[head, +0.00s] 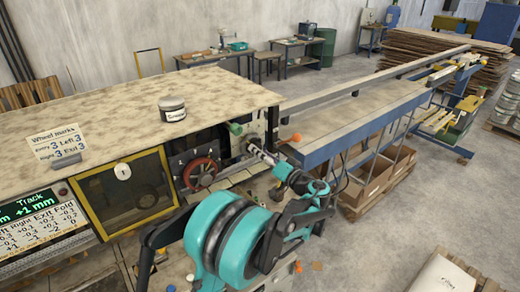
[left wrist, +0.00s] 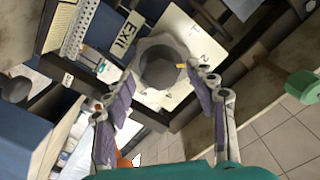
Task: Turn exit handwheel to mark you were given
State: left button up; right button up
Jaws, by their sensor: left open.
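The exit handwheel (left wrist: 160,64) is a grey, faceted knob with a yellow mark on its right side. It sits on a pale dial plate (left wrist: 195,38) with numbers, beside an EXIT label (left wrist: 127,38). My left gripper (left wrist: 162,82) is open, its purple-padded fingers on either side of the wheel's near edge. I cannot tell whether they touch it. In the head view my left gripper (head: 257,150) reaches the machine's right end and hides the exit handwheel. A card (head: 57,142) headed "Wheel marks" reads Exit 3. My right gripper is out of view.
A red handwheel (head: 201,173) is left of my left gripper. A green knob (head: 236,128) is close beside the gripper. A tin (head: 172,108) stands on the machine top. A blue-edged conveyor table (head: 350,120) extends right. A track display (head: 30,207) is at far left.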

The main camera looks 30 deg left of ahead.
pick_arm(q)
jog(key=shift+x, duration=1.4)
jog(key=c, duration=1.2)
jog(key=shift+o, duration=0.2)
jog(key=shift+m, duration=0.3)
jog(key=m+b, duration=0.1)
jog(key=m, duration=0.2)
jog(key=shift+s, duration=0.1)
jog(key=shift+r+m+b, duration=0.1)
jog(key=shift+m+b, duration=0.35)
jog(key=shift+m, duration=1.65)
